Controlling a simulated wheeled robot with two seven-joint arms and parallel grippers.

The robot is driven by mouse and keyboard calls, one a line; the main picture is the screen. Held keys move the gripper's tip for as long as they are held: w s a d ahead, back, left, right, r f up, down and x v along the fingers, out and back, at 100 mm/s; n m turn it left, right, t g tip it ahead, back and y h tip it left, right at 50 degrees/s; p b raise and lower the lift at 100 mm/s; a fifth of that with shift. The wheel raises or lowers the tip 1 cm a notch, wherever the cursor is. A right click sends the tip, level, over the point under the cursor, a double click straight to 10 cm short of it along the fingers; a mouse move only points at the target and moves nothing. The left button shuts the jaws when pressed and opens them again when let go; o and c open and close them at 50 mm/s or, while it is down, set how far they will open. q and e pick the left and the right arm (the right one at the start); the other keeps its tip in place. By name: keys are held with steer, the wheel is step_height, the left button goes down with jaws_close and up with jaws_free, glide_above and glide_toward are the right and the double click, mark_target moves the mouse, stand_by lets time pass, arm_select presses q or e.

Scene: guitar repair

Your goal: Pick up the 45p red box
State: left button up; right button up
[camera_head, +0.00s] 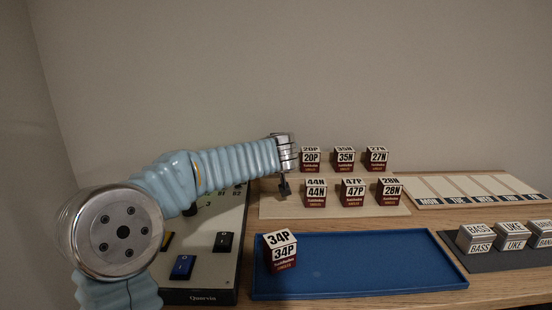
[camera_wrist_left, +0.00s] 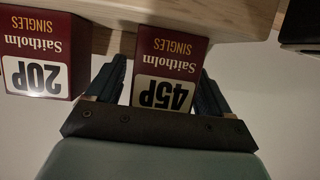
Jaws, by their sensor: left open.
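The 45P box (camera_wrist_left: 168,68) is red with a white label and shows upside down in the left wrist view. It is between the two fingers of my left gripper (camera_wrist_left: 161,75), one finger on each side. The fingers are open; I cannot tell whether either touches the box. In the head view my left gripper (camera_head: 284,188) is at the left end of the box rows, and the 45P box is hidden behind it and the wrist. My right gripper is not in view.
The 20P box (camera_wrist_left: 38,75) stands close beside. More red boxes, such as the 44N box (camera_head: 315,194), share the pale board (camera_head: 275,208). A 34P box (camera_head: 281,250) sits in the blue tray (camera_head: 370,265). A grey device (camera_head: 200,297) is at left.

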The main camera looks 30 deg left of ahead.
arm_select(q)
steer(key=shift+c, duration=0.3)
steer(key=c, duration=1)
steer(key=shift+c, duration=0.3)
steer(key=shift+r, duration=0.15)
